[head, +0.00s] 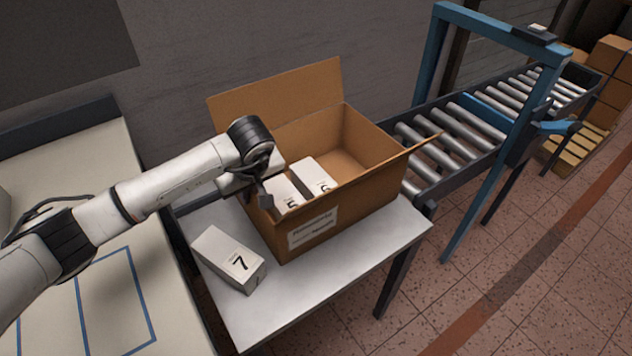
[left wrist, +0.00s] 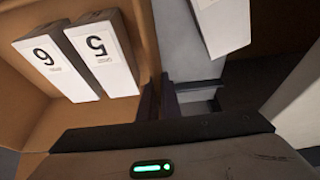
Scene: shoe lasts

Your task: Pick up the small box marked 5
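The small white box marked 5 (head: 284,193) stands in the open carton (head: 333,218), beside the box marked 6 (head: 315,176). In the left wrist view, the 5 box (left wrist: 104,52) is at upper left, touching or almost touching the 6 box (left wrist: 55,70). My left gripper (head: 265,198) is over the carton's left wall, close to the 5 box and partly covering it in the head view. In the left wrist view its dark fingers (left wrist: 160,98) sit close together, with nothing seen between them. My right gripper is not in view.
A white box marked 7 (head: 230,259) lies on the grey table (head: 330,275) outside the carton. The carton's flaps (head: 285,95) stand open. A roller conveyor (head: 465,140) with a blue frame is behind, to the right. A pale worktop (head: 110,200) is at left.

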